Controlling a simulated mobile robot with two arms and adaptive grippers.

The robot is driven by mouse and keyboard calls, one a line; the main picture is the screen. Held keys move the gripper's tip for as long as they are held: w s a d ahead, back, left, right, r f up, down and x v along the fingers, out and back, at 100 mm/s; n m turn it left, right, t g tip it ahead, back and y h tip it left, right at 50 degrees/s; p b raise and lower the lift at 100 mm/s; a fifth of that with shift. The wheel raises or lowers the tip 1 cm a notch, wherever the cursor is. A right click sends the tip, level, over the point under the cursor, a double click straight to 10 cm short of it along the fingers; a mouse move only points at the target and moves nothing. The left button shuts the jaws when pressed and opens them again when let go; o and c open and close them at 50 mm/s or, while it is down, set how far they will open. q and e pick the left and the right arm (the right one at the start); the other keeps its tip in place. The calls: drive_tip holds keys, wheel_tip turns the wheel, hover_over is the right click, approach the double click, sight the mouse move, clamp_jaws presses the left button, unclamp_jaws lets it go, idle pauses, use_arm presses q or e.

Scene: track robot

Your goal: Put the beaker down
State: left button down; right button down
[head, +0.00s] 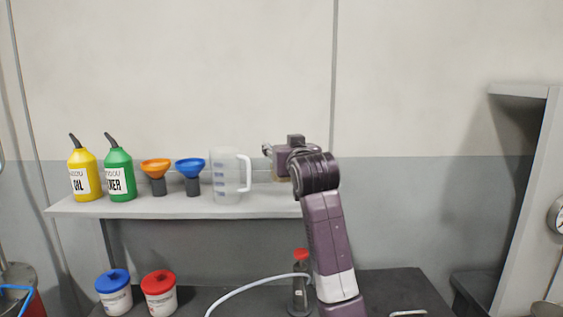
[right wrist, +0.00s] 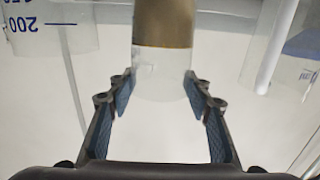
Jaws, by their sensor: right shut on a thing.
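My right gripper (head: 270,152) reaches over the right end of the shelf (head: 150,208) in the head view. In the right wrist view its two fingers (right wrist: 160,95) are shut on the beaker (right wrist: 163,65), a clear vessel with a brown part and a pale part. In the head view the gripper and arm hide most of the beaker; only a faint brownish patch shows under the gripper. I cannot tell whether its base touches the shelf. My left gripper is not in view.
A clear measuring jug (head: 226,182) stands left of the gripper, its handle facing it. Blue (head: 190,170) and orange (head: 155,170) funnels, green (head: 119,172) and yellow (head: 84,172) bottles stand farther left. Below are a red-capped bottle (head: 300,285) and two lidded tubs (head: 160,295).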

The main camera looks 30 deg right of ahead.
wheel_tip(320, 180, down, 4)
drive_tip(key=shift+r, duration=0.25)
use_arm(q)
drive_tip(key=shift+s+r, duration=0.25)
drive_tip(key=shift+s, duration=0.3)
use_arm(e)
drive_tip(key=shift+f, duration=0.35)
drive_tip(key=c, duration=1.3)
unclamp_jaws()
drive_tip(key=shift+f, duration=0.15)
drive_tip(key=shift+s+a, duration=0.1)
drive_tip(key=shift+s, duration=0.1)
use_arm(q)
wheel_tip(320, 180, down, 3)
drive_tip(key=shift+b, duration=1.2)
use_arm(e)
drive_tip(key=v, duration=1.1)
drive_tip(key=shift+s, duration=0.3)
drive_tip(key=shift+a, duration=0.15)
